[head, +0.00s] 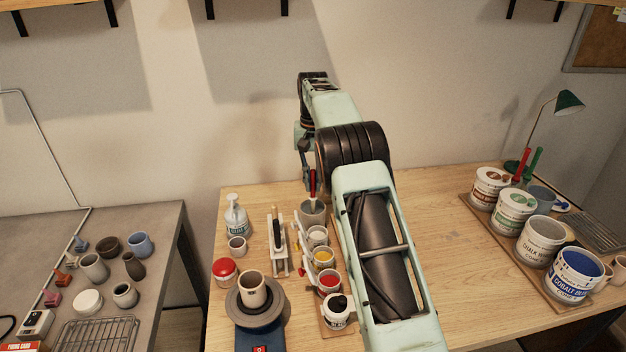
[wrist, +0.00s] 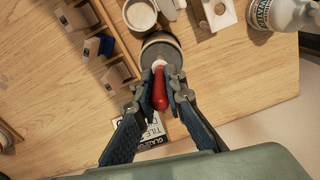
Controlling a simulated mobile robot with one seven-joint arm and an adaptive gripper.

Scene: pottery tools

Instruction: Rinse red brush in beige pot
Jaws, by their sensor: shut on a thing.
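My gripper (wrist: 161,80) is shut on the red brush (wrist: 160,95). In the head view the red brush (head: 313,183) is roughly upright, with its handle showing above a grey-looking pot (head: 312,216). In the wrist view the brush's far end meets this pot (wrist: 162,42) at its opening, and the fingers hide part of it. I cannot tell how deep the bristles sit. The pot's outside looks grey in shade. A beige cup (head: 253,291) stands on the potter's wheel (head: 250,312) at the front left.
Small paint jars, including a yellow one (head: 323,257) and a red one (head: 328,281), line up in front of the pot. Large glaze tubs (head: 541,239) stand right. The table between my arm and the tubs is clear.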

